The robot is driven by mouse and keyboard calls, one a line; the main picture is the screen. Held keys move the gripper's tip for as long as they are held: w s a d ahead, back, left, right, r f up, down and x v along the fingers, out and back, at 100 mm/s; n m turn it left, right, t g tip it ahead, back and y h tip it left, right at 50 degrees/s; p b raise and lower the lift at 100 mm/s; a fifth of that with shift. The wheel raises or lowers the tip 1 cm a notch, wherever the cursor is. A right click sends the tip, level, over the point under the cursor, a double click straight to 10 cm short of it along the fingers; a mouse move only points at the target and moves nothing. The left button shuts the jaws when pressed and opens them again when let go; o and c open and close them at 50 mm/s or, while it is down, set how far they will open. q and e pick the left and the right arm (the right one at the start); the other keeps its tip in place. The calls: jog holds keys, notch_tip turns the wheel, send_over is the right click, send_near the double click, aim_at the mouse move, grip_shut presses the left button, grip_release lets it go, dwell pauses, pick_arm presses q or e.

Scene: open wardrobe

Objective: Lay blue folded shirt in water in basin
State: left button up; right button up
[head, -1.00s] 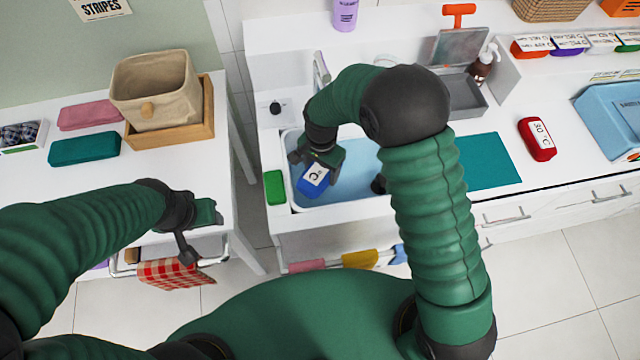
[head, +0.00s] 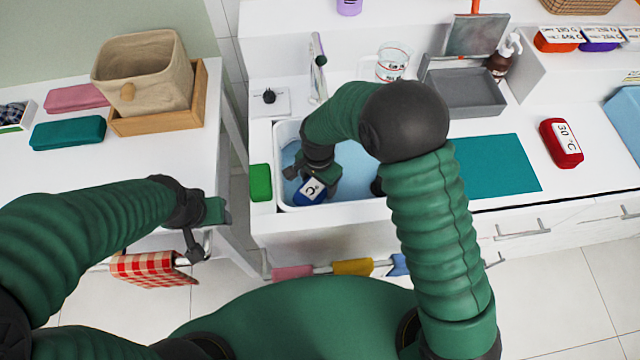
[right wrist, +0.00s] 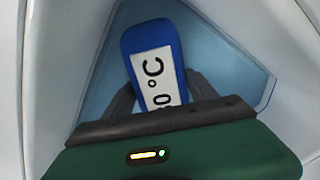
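The blue folded shirt (head: 309,191) has a white "°C" label and is inside the white basin (head: 336,201), near its front left. My right gripper (head: 318,178) reaches down into the basin with its fingers against both sides of the shirt. In the right wrist view the blue shirt (right wrist: 150,60) stands between the dark fingers over light blue water (right wrist: 232,75). I cannot tell how much of the shirt touches the water. My left gripper (head: 212,232) is at the right edge of the left table, away from the basin; its fingertips are not clear.
A green block (head: 261,182) sits left of the basin, and a teal mat (head: 495,166) lies right of it. A red folded item (head: 561,143) lies farther right. A checked cloth (head: 150,269) hangs below the left table.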

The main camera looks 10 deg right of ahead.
aim_at(317, 183)
jog(key=o, duration=0.4)
jog(key=shift+s, duration=0.1)
jog(key=shift+c, duration=0.2)
jog(key=shift+a+r, duration=0.1)
jog(key=shift+a, duration=0.25)
notch_tip(317, 183, up, 11)
jog(key=p, duration=0.1)
jog(key=s+d+n+t, duration=0.1)
jog(key=s+d+n, duration=0.2)
jog(key=s+d, duration=0.1)
jog(key=s+d+r+n+t, duration=0.1)
jog(key=s+d+n, duration=0.2)
jog(key=d, duration=0.3)
jog(key=s+d+r+n, duration=0.1)
jog(key=s+d+n, duration=0.2)
jog(key=s+d, duration=0.2)
jog(key=shift+d+r+t, duration=0.1)
jog(key=shift+d+t, duration=0.25)
jog(key=shift+t, duration=0.05)
jog(key=shift+w+a, duration=0.25)
jog(key=shift+a, duration=0.05)
pick_arm(q)
jog(key=shift+a+r, duration=0.35)
jog(key=shift+r, duration=0.2)
pick_arm(e)
jog(key=shift+a, duration=0.15)
